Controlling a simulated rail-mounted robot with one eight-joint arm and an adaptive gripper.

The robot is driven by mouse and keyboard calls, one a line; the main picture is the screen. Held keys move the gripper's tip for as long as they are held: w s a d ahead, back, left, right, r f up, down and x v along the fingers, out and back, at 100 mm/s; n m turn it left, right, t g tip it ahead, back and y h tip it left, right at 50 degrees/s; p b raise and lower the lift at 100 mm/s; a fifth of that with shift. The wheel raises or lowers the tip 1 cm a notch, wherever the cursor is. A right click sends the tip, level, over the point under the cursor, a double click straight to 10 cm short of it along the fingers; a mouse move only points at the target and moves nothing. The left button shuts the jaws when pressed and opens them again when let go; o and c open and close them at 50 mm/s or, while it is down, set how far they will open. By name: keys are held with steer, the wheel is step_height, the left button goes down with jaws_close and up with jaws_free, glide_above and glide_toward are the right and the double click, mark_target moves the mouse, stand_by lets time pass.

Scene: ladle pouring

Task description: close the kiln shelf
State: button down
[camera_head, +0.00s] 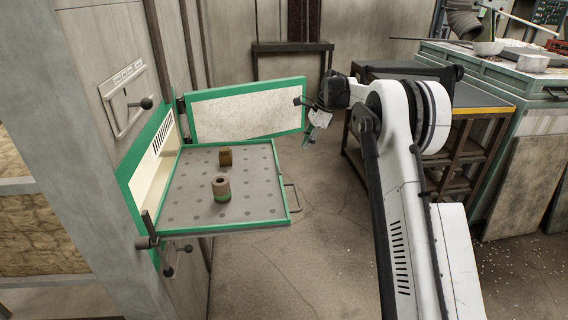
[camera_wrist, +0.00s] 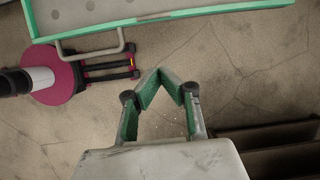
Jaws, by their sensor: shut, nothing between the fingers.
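The kiln shelf (camera_head: 250,207) is pulled out of the kiln's green-framed opening (camera_head: 150,165). It is a grey perforated tray with a green rim, and its rim also shows at the top of the wrist view (camera_wrist: 160,18). A metal handle (camera_head: 291,197) is on its right front edge; the handle (camera_wrist: 92,48) also shows in the wrist view. The kiln door (camera_head: 245,110), pale with a green frame, stands swung open behind the shelf. My gripper (camera_head: 312,138) is shut and empty, right of the door and apart from the shelf handle. In the wrist view its green fingertips (camera_wrist: 172,75) meet.
A brown block (camera_head: 225,157) and a round piece with a green base (camera_head: 221,188) stand on the shelf. A dark rack (camera_head: 440,130) and a green workbench (camera_head: 495,75) stand at the right. The floor (camera_head: 290,270) before the shelf is clear.

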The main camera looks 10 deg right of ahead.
steer(key=w+a+f, duration=0.1)
steer(key=a+f, duration=0.6)
steer(key=f, duration=0.3)
steer(key=shift+w+a, duration=0.15)
steer(key=shift+a, duration=0.1)
steer(key=shift+a, duration=0.1)
stand_by(0.3)
